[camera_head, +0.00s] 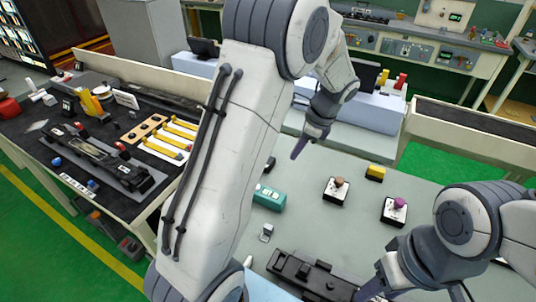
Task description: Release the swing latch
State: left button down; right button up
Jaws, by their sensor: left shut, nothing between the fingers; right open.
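My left arm crosses the middle of the view, and my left gripper (302,146) is shut and empty, held above the far part of the grey-green table (310,232). A long black fixture (312,280) lies at the table's front edge, cut off by the frame. My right gripper (370,290) is low beside its right end, partly out of frame, and open; contact cannot be told. I cannot tell which part is the swing latch.
A teal block (269,197), a brown-knobbed box (337,190), a purple-knobbed box (395,210) and a yellow block (375,172) stand on the table. A black-topped side bench (130,205) with tools is at left. The table between fixture and knobbed boxes is clear.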

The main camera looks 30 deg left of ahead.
pick_arm(q)
jog(key=a, duration=0.1)
jog(key=w+a, duration=0.1)
jog(key=shift+w+a+f+m, duration=0.1)
jog(key=shift+a+f+m, duration=0.2)
jog(key=p+x, duration=0.1)
jog(key=x, duration=0.9)
jog(key=shift+a+p, duration=0.1)
jog(key=shift+p, duration=0.25)
jog(key=a, duration=0.1)
jog(key=s+a+p, duration=0.1)
jog(key=shift+a+r, duration=0.15)
jog(key=shift+a, duration=0.15)
jog(key=shift+s+a, duration=0.1)
jog(key=shift+a, duration=0.55)
jog(key=shift+a+m, duration=0.1)
jog(key=shift+m, duration=0.3)
